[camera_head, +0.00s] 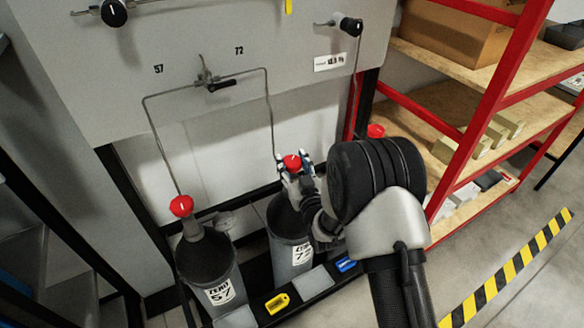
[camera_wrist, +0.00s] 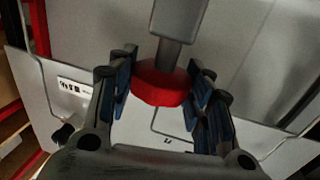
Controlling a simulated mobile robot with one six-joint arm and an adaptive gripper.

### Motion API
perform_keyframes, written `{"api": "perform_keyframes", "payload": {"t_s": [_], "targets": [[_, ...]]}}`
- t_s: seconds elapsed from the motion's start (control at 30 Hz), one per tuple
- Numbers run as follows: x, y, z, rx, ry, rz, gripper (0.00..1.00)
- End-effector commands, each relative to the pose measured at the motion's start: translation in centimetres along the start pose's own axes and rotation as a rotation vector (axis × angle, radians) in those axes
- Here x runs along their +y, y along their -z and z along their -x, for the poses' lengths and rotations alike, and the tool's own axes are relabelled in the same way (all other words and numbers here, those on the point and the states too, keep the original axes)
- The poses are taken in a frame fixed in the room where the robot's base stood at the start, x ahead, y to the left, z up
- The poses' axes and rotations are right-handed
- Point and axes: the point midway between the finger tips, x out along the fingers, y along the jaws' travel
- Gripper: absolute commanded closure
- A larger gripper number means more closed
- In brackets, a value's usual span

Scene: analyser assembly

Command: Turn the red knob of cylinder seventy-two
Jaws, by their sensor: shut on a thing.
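Cylinder seventy-two (camera_head: 284,250) is a dark grey bottle with a white label reading 72, upright in the rack and partly covered by my arm. Its red knob (camera_head: 292,162) sits on top, and it also shows in the wrist view (camera_wrist: 160,84). My gripper (camera_head: 295,167) is at the knob, with its blue-padded fingers on both sides of it. In the wrist view my gripper (camera_wrist: 161,92) is closed around the knob, which lies between the pads.
Cylinder 57 (camera_head: 207,262) with its own red knob (camera_head: 181,206) stands to the left. A panel (camera_head: 200,90) with a black-handled valve (camera_head: 222,85) and thin pipes is behind. A red-framed shelf (camera_head: 480,110) is at the right. Yellow (camera_head: 278,303) and blue (camera_head: 346,264) tags lie in front.

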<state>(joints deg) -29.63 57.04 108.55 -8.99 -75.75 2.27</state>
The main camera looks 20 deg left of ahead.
Motion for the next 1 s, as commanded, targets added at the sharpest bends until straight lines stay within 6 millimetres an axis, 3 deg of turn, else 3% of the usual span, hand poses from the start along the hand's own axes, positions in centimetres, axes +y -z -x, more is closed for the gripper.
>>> {"api": "perform_keyframes", "payload": {"t_s": [1.0], "targets": [[0.34,-0.02,-0.23,0.001,0.897,0.003,0.77]]}}
